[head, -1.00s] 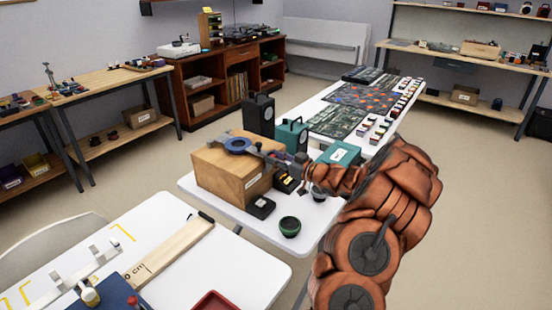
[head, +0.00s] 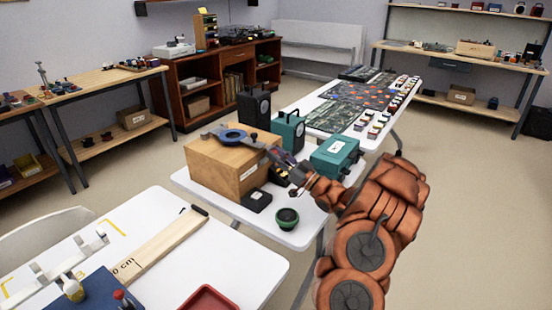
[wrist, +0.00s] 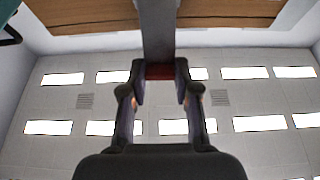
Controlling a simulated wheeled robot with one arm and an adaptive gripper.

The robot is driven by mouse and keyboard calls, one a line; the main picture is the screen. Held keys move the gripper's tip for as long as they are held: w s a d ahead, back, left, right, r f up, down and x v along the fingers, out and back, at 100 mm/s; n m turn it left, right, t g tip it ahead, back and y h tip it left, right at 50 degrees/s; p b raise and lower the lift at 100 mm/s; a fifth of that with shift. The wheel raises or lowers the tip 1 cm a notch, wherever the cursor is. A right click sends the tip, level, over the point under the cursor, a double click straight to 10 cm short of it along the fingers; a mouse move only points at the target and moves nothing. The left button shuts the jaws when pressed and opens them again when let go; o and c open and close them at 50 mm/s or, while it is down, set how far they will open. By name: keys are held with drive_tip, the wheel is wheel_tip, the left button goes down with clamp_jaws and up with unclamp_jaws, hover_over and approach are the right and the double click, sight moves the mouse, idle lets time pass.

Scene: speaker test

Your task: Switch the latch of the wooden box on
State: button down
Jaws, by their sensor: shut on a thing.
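The wooden box (head: 228,168) stands on a white table in the head view, with a pale label on its front. On its top is a latch, a grey lever (head: 258,145) with a blue ring (head: 232,135) around its pivot. My gripper (head: 276,156) is at the lever's right end, beyond the box's right edge. In the wrist view, my gripper (wrist: 160,72) is shut on the grey lever (wrist: 157,28), with a red part between the fingers. The wooden box (wrist: 85,14) shows along the top edge. The exact contact is small in the head view.
A teal case (head: 336,157), a teal speaker (head: 288,131) and a black speaker (head: 254,107) stand close behind and right of the box. A black block (head: 257,199) and a green-rimmed cup (head: 287,218) sit in front. The floor at right is clear.

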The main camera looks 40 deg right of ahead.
idle(0.3)
drive_tip(key=c, duration=0.8)
unclamp_jaws()
drive_tip(key=shift+c, duration=0.2)
drive_tip(key=s+d, duration=0.2)
drive_tip(key=s, duration=0.5)
drive_tip(key=s+d+f, duration=0.1)
drive_tip(key=s+d, duration=0.2)
drive_tip(key=s, duration=0.4)
drive_tip(key=shift+f, duration=0.1)
